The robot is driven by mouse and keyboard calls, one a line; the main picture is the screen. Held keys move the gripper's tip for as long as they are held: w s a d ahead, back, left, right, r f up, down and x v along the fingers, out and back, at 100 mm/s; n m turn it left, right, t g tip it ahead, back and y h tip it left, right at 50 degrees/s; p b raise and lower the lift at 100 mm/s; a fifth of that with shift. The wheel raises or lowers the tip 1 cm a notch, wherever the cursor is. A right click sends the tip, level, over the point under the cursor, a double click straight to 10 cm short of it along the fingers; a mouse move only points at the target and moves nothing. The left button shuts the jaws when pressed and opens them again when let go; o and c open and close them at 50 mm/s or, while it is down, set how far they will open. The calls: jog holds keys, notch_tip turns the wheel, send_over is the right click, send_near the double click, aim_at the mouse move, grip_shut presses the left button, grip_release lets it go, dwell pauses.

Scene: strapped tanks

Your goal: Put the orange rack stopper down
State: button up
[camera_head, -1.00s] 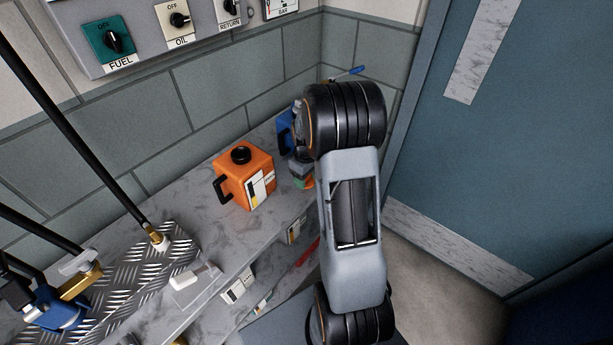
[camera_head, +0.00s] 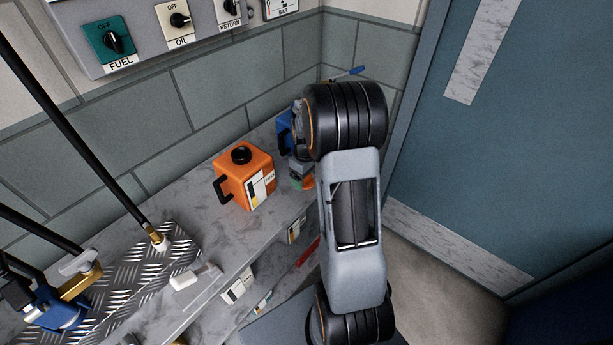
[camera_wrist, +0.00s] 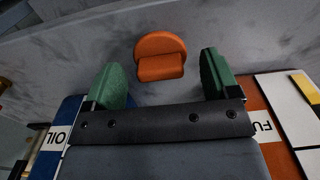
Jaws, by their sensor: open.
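The orange rack stopper (camera_wrist: 161,57) is in the wrist view, with a rounded back and a block-like front. It appears to rest on the grey marbled shelf. My gripper (camera_wrist: 163,77) is open, its two green fingers apart on either side of the stopper's near end, with a gap to each.
The orange fuel tank (camera_head: 245,178) with a black cap stands left of my gripper in the head view. A blue tank (camera_head: 285,131), labelled OIL in the wrist view (camera_wrist: 52,140), is partly hidden behind my arm. The tiled wall is close behind. Bare shelf (camera_head: 190,222) lies left of the orange tank.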

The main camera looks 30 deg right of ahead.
notch_tip(320, 180, up, 11)
jog(key=s+a+r+m+t, duration=0.1)
jog(key=s+a+r, duration=0.1)
jog(key=s+a, duration=0.5)
jog(key=s+a+r+m+t, duration=0.2)
jog(key=s+a, duration=0.6)
jog(key=a, duration=0.1)
jog(key=shift+a+r+m, duration=0.15)
jog(key=shift+a+m, duration=0.05)
jog(key=shift+m, duration=0.1)
jog(key=shift+s, duration=0.1)
